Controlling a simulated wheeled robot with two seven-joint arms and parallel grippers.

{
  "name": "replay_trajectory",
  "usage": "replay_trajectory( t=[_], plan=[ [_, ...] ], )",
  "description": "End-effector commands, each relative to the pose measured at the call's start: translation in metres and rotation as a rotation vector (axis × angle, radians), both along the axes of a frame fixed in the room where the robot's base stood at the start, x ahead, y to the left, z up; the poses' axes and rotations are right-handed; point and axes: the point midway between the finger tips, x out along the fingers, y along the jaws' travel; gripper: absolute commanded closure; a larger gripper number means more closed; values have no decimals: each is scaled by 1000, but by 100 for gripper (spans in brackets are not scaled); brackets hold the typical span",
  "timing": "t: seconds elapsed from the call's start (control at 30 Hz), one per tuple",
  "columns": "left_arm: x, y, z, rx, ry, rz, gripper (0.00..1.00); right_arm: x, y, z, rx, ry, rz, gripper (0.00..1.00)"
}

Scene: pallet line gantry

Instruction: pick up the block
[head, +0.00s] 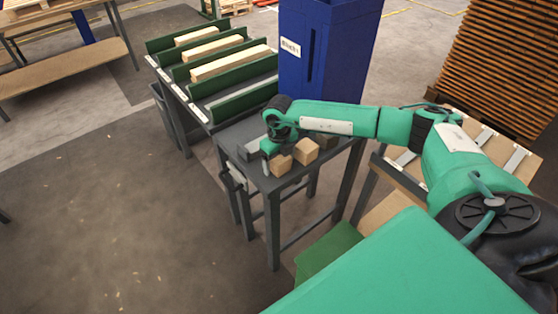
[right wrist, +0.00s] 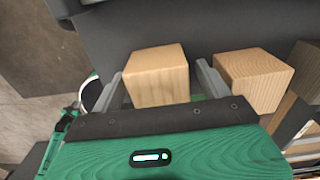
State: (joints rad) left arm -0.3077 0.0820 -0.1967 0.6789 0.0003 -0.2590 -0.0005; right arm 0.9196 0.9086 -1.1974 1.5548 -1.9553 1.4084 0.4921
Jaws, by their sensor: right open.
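A light wooden block (head: 281,165) sits near the front edge of the grey table. In the right wrist view this block (right wrist: 157,75) lies between the two grey fingers of my right gripper (right wrist: 160,80), with a small gap showing on the left. My right gripper (head: 269,156) is open above and beside it in the head view. A second wooden block (head: 306,151) stands just to the right; in the right wrist view it (right wrist: 254,80) is outside the right finger, close to it. My left gripper is not in view.
A blue cabinet (head: 330,45) stands behind the table (head: 237,133). Green dividers with pale timber pieces (head: 230,62) are at the back left. A third, darker block (head: 328,141) sits further right, partly hidden by my arm. Stacked brown boards (head: 505,55) are at far right.

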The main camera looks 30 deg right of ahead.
Motion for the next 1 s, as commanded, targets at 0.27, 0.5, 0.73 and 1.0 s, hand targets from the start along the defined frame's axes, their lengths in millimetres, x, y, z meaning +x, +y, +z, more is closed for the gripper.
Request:
replay_trajectory(
  t=[0.27,0.5,0.73,1.0],
  plan=[
    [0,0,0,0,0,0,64,0,0,-1,0,0,0,38],
    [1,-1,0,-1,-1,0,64,0,0,0,0,0,0,72],
    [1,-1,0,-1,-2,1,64,0,0,1,0,0,0,72],
    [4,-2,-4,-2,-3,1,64,1,0,27,0,-3,0,72]
  ],
)
